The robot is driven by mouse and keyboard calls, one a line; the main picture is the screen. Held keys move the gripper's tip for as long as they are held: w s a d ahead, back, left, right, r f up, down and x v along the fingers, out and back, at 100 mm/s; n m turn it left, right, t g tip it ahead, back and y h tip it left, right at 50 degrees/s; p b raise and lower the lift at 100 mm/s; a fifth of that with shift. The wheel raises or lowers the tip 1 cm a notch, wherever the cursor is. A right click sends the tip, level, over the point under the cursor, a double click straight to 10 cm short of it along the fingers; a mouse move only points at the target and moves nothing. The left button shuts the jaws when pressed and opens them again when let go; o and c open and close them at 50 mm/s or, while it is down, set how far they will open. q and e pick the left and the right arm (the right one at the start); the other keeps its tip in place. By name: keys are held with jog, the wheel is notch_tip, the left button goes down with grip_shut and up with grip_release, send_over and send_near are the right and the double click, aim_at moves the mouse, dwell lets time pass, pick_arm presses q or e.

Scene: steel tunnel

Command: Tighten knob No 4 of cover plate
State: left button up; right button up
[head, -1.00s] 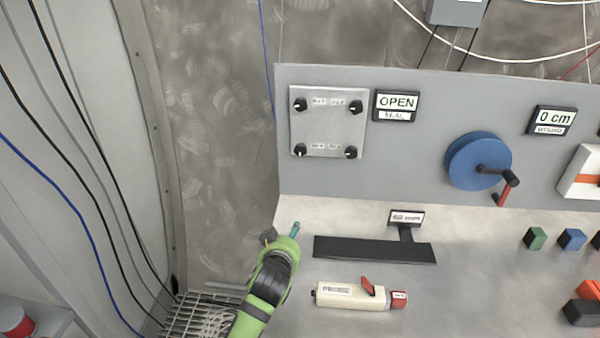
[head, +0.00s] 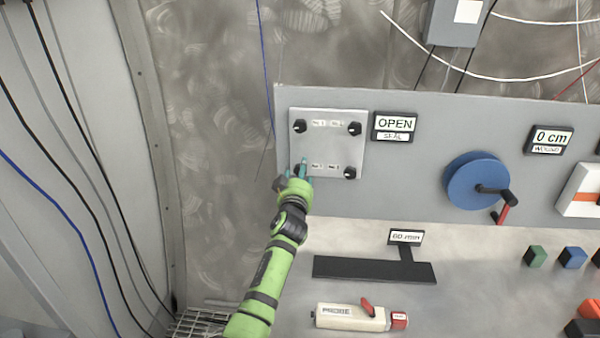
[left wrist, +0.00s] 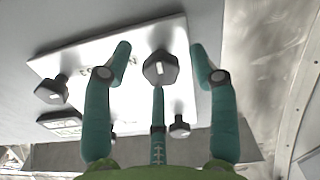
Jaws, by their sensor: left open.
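The cover plate (head: 328,146) is a light square plate on the grey panel, with a dark knob near each corner. The top knobs (head: 300,126) and (head: 354,128) and the bottom right knob (head: 349,172) are clear. The bottom left knob is mostly hidden by my left gripper (head: 302,170) in the head view; the small labels beside the lower knobs are hard to read. In the left wrist view a dark knob (left wrist: 160,68) with a white mark stands between the teal fingertips of my open left gripper (left wrist: 162,62), with a gap on both sides. My right gripper is not in view.
An OPEN seal display (head: 395,126) is right of the plate. A blue wheel with a crank (head: 476,182) is further right. A white probe (head: 350,316) and a black bar (head: 365,268) lie on the bench below. A ribbed wall is on the left.

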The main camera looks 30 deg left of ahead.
pick_arm(q)
jog(key=shift+w+a, duration=0.1)
jog(key=shift+w, duration=0.15)
jog(key=c, duration=1.1)
jog(key=shift+c, duration=0.2)
jog(key=shift+f, duration=0.1)
jog(key=m, duration=1.6)
jog(key=shift+a+f+b, duration=0.15)
jog(key=shift+b, duration=0.2)
